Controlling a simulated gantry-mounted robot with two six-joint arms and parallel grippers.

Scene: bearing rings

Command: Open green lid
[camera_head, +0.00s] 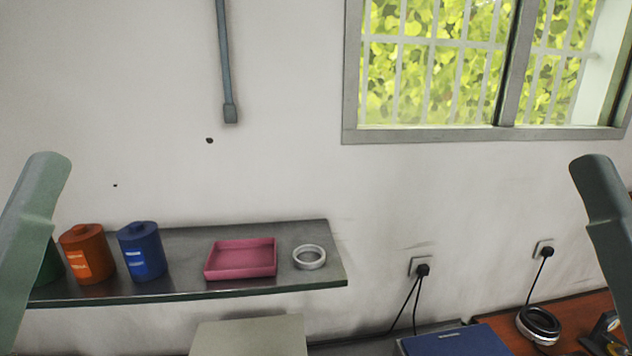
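A green canister (50,266) stands at the left end of the wall shelf (190,295). My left arm covers most of it, and I cannot make out its lid. An orange canister (88,254) and a blue canister (143,252) stand upright to its right, both with their lids on. Only links of my two arms show, at the left and right picture edges. Neither gripper is in view.
A pink tray (241,272) and a silver ring (309,257) rest on the shelf's right part. Below are a pale box top (248,337), a blue box (452,343) and another ring (539,325) on a brown surface. A window and wall sockets are behind.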

